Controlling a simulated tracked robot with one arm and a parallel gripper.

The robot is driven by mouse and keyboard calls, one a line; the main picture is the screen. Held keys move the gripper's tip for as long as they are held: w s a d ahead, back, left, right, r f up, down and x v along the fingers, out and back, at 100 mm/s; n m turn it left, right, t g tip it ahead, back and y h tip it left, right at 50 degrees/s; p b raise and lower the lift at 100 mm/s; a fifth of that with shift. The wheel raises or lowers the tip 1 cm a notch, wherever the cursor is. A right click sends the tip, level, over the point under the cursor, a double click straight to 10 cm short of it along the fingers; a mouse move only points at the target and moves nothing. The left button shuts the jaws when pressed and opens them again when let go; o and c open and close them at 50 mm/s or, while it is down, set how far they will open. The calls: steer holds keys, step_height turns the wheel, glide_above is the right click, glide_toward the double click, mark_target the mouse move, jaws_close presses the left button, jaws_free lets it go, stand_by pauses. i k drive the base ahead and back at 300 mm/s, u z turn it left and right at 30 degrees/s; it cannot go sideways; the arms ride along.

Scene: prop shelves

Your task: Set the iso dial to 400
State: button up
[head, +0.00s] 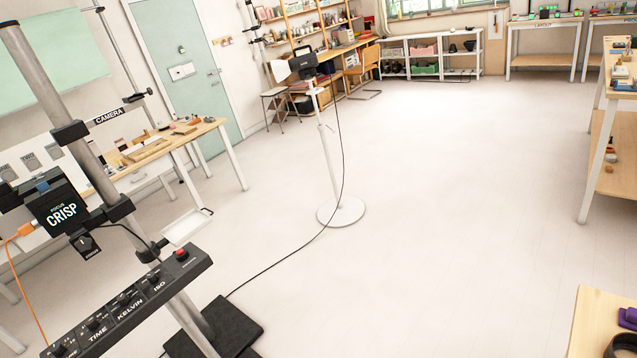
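The ISO dial (153,277) is a small black knob on a dark control bar (110,322) at the lower left. The white word ISO stands beside it. The bar is tilted in the picture and is fixed to a grey metal column. The dial's pointer and its numbers are too small to read, so I cannot tell its setting. My gripper is not in view, and nothing is seen touching the dial.
A KELVIN knob (124,299) and a red button (181,254) flank the dial. A FOCUS screen (62,208) reading CRISP hangs above. A black cable crosses the floor to a white stand (341,211). A wooden table (592,318) fills the lower right corner. The middle floor is clear.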

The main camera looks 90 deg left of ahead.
mark_target(153, 277)
steer(key=u, duration=1.2)
steer(key=i, duration=0.1)
steer(key=u, duration=2.45)
steer(key=i, duration=0.45)
steer(key=z, duration=0.2)
steer(key=k, duration=0.45)
steer(key=u, duration=0.1)
